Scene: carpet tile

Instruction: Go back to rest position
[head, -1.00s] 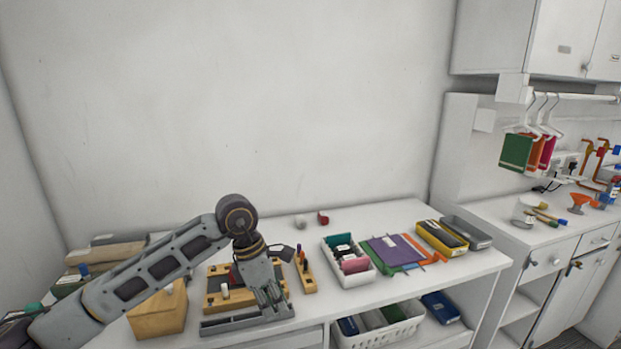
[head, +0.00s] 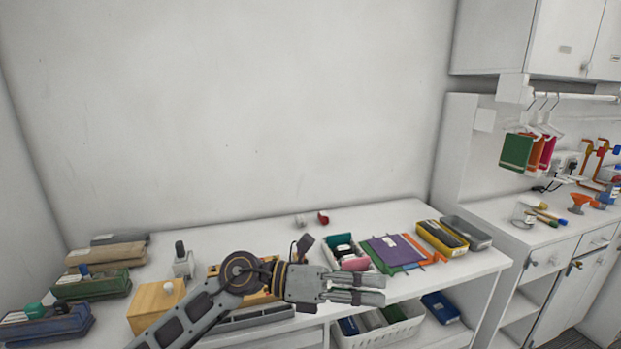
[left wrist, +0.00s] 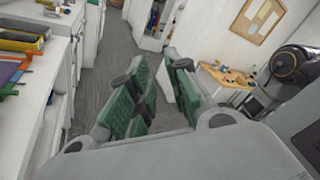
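My left gripper (head: 378,290) is in front of the white table's front edge in the head view, pointing right, with its arm coming in from the lower left. In the left wrist view its green-padded fingers (left wrist: 160,82) stand apart with nothing between them, and floor shows past them. It looks open and empty. My left forearm and wrist hide part of the wooden blocks and grey tray on the table. My right gripper is in neither view.
The white table (head: 215,247) holds a wooden box (head: 156,306), a white bin (head: 335,241), a purple folder (head: 395,249) and a yellow tray (head: 441,238). A white basket (head: 385,337) sits on the shelf below. The left wrist view shows open grey floor (left wrist: 112,62).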

